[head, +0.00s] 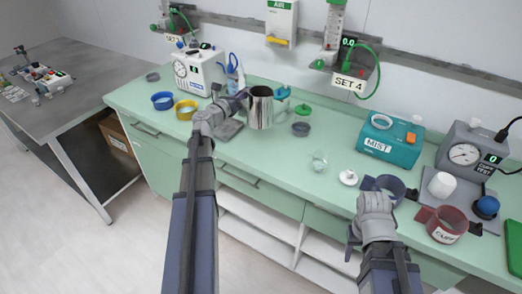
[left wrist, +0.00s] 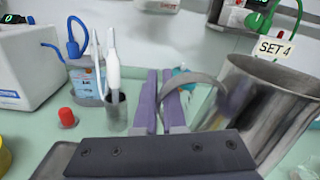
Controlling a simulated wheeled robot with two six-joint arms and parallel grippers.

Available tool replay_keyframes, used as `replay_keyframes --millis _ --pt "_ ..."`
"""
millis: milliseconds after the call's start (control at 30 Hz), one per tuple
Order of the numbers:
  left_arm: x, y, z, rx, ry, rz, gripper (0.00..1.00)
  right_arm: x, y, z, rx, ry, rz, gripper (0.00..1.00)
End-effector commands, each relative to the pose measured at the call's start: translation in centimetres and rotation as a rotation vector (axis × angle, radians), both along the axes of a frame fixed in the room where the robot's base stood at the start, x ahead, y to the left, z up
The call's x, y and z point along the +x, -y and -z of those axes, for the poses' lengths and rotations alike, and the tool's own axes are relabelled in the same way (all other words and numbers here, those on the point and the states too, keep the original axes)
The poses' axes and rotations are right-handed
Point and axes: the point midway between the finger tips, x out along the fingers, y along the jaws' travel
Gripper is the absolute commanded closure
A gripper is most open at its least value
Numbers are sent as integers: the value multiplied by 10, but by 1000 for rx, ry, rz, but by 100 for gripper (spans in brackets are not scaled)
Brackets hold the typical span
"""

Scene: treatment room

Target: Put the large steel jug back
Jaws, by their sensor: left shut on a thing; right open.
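The large steel jug (head: 261,108) is upright at the back middle of the green counter. It also shows large at the right of the left wrist view (left wrist: 265,110), slightly tilted in that picture. My left gripper (head: 240,98) is at the jug's left side, shut on its curved handle; its purple fingers (left wrist: 163,100) show with the handle loop beside them. I cannot tell whether the jug's base touches the counter.
A grey tray (head: 229,131) lies left of the jug and a grey cup (head: 301,129) right of it. Blue (head: 162,101) and yellow (head: 186,109) bowls stand left. The MIST box (head: 390,143) is at right. The counter's middle front is mostly clear.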

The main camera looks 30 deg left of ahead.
Motion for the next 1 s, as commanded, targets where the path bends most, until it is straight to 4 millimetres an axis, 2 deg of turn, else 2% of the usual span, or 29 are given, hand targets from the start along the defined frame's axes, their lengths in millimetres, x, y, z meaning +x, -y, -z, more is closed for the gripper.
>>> replay_keyframes --millis 267,700,1000 --pt "0 1 6 -2 0 -2 100 0 0 6 0 0 0 50" --pt "0 1 63 -2 0 -2 100 0 0 63 0 0 -1 50" --pt "0 1 67 -2 0 -2 100 0 0 68 0 0 -1 50"
